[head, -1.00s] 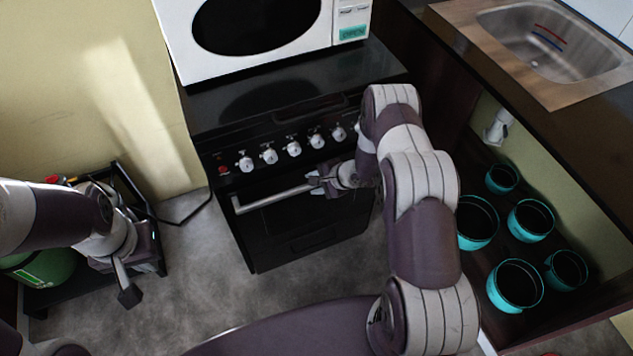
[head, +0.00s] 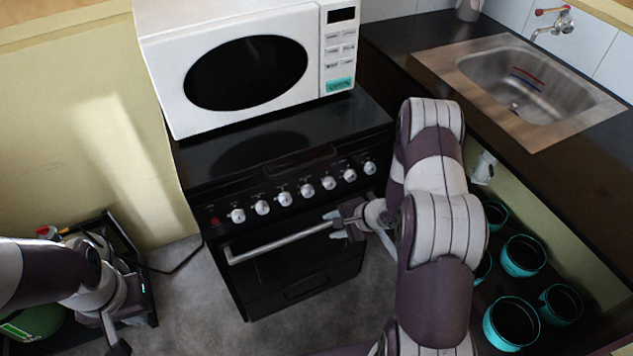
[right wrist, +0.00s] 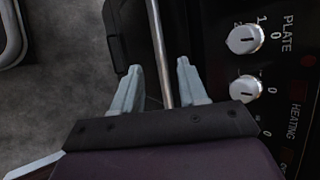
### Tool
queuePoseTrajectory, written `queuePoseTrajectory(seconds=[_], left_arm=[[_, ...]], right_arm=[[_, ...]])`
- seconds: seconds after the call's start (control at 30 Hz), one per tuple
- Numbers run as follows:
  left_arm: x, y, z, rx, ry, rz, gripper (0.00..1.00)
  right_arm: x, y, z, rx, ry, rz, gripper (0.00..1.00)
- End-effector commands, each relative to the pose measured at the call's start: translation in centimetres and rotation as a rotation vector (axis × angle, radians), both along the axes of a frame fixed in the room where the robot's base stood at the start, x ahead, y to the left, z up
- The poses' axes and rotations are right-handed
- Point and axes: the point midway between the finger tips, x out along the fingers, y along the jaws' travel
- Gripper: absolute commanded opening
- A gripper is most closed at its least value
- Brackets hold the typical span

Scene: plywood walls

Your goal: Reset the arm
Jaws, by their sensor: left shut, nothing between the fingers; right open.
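My right gripper (head: 338,226) is open at the right end of the oven's bar handle (head: 275,245). In the right wrist view, the handle bar (right wrist: 160,45) runs between the two spread grey fingers of my right gripper (right wrist: 158,80). I cannot tell whether either finger touches it. The oven (head: 295,270) is black, and its door looks shut. My right arm rises in front of the oven's right side. My left gripper (head: 117,346) is shut and empty at the lower left, partly cut off by the picture's edge.
A white microwave (head: 235,75) stands on the stove top. A row of white knobs (head: 283,199) lies above the handle. Several teal pots (head: 524,256) stand on a shelf below the sink (head: 515,85). A black rack (head: 135,258) with a green cylinder is near my left arm.

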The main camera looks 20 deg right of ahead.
Motion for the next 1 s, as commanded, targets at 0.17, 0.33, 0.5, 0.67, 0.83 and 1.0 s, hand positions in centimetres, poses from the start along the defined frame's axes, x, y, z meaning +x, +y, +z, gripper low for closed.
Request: queuePoseTrajectory(seconds=[0.17,0.33,0.5,0.67,0.83,1.0], left_arm=[[0.0,0.0,0.0,0.000,0.000,0.000,0.00],[0.0,0.0,0.0,0.000,0.000,0.000,0.00],[0.0,0.0,1.2,0.000,0.000,0.000,0.00],[0.0,0.0,3.5,0.000,-0.001,0.000,0.00],[0.0,0.0,5.2,0.000,0.000,0.000,0.00],[0.0,0.0,5.5,0.000,0.000,0.000,0.00]], right_arm=[[0.0,0.0,0.0,-0.005,-0.004,0.007,0.43],[-1.8,-1.8,-1.9,-0.267,-0.028,0.222,0.43],[-8.3,-5.4,2.5,-0.723,0.173,0.692,0.43],[-15.3,-0.4,14.9,-0.778,0.273,1.169,0.43],[-17.9,5.6,23.1,-0.785,0.144,1.240,0.43],[-17.0,7.0,25.3,-0.847,0.053,1.265,0.43]])
